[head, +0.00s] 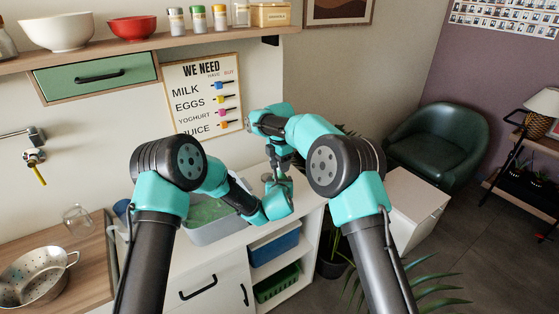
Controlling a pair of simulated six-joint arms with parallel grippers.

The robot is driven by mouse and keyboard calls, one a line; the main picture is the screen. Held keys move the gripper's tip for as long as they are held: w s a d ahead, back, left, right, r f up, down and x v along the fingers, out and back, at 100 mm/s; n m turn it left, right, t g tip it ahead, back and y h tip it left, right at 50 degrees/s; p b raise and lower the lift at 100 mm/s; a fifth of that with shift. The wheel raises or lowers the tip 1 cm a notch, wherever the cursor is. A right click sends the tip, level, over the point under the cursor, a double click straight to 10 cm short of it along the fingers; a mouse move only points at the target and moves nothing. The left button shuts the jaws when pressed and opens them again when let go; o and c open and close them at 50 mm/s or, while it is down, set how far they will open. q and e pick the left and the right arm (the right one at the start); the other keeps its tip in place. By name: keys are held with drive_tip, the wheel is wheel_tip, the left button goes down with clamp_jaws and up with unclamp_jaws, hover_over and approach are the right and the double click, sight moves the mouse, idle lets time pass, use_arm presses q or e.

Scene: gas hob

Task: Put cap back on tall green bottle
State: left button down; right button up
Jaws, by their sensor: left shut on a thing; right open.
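My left gripper (272,186) is beyond my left wrist, at the right part of the white counter. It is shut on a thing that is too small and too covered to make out. My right gripper (281,170) points down from above, close to the left one, and is open. The two grippers overlap in the picture, so I cannot tell whether they touch. I cannot clearly make out the tall green bottle or its cap; the arms cover much of this spot.
A grey basin (207,233) with a green inside is set in the counter, left of the grippers. A colander (35,277) and a glass jug (77,219) stand on the wooden worktop at left. Blue (273,248) and green (277,284) bins sit on shelves below.

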drive_tip(key=c, duration=0.9)
drive_tip(key=o, duration=1)
drive_tip(key=shift+c, duration=0.2)
drive_tip(key=shift+r, duration=2.25)
drive_tip(key=shift+c, duration=0.3)
drive_tip(key=shift+r, duration=1.8)
